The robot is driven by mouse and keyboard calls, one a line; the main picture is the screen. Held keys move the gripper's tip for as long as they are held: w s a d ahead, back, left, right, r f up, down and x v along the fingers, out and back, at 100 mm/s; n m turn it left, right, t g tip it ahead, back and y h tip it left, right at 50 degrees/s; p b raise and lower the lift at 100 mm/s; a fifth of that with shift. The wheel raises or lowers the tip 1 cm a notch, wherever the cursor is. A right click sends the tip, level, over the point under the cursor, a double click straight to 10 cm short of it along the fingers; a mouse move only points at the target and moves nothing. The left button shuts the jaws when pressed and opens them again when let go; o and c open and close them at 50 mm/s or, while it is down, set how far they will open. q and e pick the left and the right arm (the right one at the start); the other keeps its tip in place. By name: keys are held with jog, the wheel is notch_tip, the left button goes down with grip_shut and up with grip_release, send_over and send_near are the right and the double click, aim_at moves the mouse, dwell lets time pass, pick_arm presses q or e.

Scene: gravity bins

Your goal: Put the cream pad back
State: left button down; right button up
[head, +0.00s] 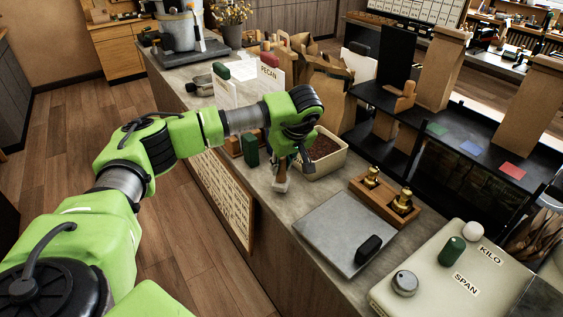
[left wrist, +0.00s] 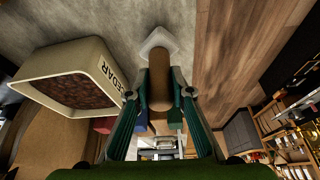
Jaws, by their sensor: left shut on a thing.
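My left gripper (head: 283,165) reaches down over the counter beside the cream bin. It is shut on a brown, rounded handle (left wrist: 160,78) with a pale cream end (left wrist: 158,43); the pale end also shows in the head view (head: 281,186). The pale end points down at the counter, near its front edge; I cannot tell whether it touches. I cannot tell for sure that this is the cream pad. The cream bin (left wrist: 62,58) marked CEDAR, full of brown bits, is left of the gripper in the left wrist view. My right gripper is not in view.
A grey plate (head: 335,228) with a black block (head: 368,248) lies to the right, with brass weights (head: 403,201) in a wooden block behind. A green block (head: 250,150) stands left of the bin. A pale KILO/SPAN case (head: 440,275) is at the right.

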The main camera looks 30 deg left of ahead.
pick_arm(q)
jog(key=shift+f, duration=0.3)
jog(key=shift+f+b, duration=0.4)
jog(key=shift+f, duration=0.2)
dwell(0.4)
jog(key=c, duration=1.7)
grip_release()
jog(key=v, duration=1.2)
